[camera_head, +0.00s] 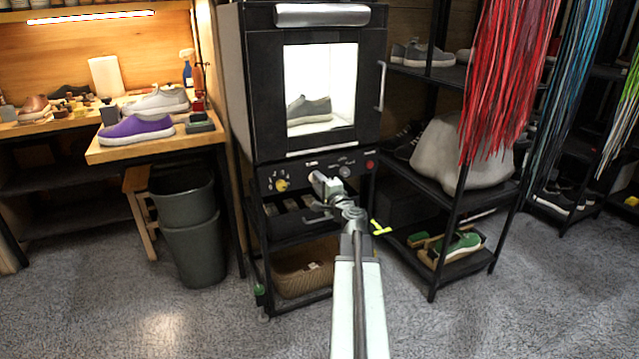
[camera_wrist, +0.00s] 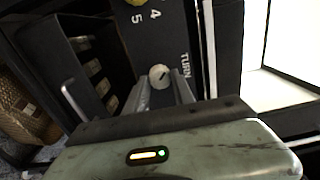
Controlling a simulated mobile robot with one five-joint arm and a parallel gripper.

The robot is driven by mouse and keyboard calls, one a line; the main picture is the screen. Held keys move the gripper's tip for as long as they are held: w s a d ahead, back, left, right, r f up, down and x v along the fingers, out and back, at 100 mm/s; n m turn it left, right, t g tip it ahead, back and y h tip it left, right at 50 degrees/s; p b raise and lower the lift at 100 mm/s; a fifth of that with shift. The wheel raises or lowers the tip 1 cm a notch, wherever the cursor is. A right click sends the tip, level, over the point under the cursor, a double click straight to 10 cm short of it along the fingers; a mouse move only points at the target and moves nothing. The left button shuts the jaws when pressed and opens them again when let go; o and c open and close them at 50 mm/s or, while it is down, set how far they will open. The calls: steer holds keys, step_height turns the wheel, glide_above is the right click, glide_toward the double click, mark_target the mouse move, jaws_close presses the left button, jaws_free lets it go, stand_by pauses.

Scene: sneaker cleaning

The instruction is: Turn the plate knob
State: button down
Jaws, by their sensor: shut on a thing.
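The plate knob (camera_wrist: 160,76) is a small round pale knob with a dark mark, on the black control panel beside the printed word TURN. In the wrist view my gripper (camera_wrist: 160,88) has one finger on each side of it and is shut on it.
A grey sneaker (camera_head: 310,112) stands in the lit cabinet behind its shut door. A red button (camera_head: 370,164) and another round knob (camera_head: 345,172) are to the right on the panel. A wicker basket (camera_head: 300,278) is below. A wooden bench (camera_head: 100,155) stands left, a black shelf (camera_head: 480,190) right.

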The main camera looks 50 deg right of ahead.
steer(key=shift+a+n, duration=0.1)
steer(key=shift+n, duration=0.2)
steer(key=c, duration=1.1)
jaws_free()
steer(key=shift+o, duration=0.2)
